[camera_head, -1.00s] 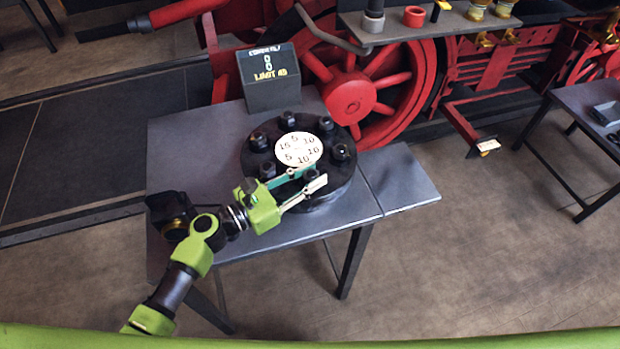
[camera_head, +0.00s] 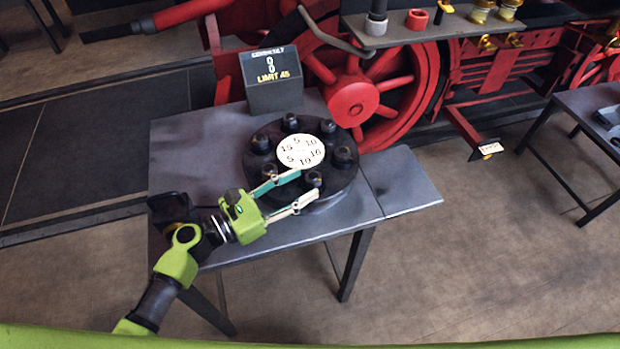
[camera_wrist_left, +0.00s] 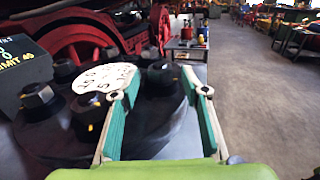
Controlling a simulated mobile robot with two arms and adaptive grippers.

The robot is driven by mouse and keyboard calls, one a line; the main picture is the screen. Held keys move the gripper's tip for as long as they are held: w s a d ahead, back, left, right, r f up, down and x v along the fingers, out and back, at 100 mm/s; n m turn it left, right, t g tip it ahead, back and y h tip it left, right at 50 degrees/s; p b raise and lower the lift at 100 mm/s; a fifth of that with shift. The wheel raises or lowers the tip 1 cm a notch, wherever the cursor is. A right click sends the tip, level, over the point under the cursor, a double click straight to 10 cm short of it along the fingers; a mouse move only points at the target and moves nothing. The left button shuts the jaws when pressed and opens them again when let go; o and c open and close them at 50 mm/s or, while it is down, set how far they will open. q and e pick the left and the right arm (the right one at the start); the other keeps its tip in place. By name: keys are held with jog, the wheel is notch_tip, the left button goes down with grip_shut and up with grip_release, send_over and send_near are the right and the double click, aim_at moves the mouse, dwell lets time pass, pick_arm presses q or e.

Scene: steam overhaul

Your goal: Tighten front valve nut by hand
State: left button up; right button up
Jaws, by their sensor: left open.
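The black round valve flange (camera_head: 335,190) stands on the grey table, with several dark nuts around a white numbered disc (camera_head: 300,151). My left gripper (camera_head: 307,183) is open at the flange's front edge, its two pale and green fingers pointing right and slightly back. In the left wrist view a nut (camera_wrist_left: 163,75) appears between the spread fingers (camera_wrist_left: 160,93), and another nut (camera_wrist_left: 90,110) is outside the left finger. My right gripper is not in view.
A dark display box (camera_head: 272,82) behind the flange shows zeros and "LIMIT 45". The grey table (camera_head: 190,150) has bare room at left and right. A red locomotive wheel (camera_head: 354,95) is behind it. Another table (camera_head: 585,125) stands at right.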

pick_arm(q)
jog(key=v, duration=0.8)
jog(key=shift+s+a+r, duration=0.1)
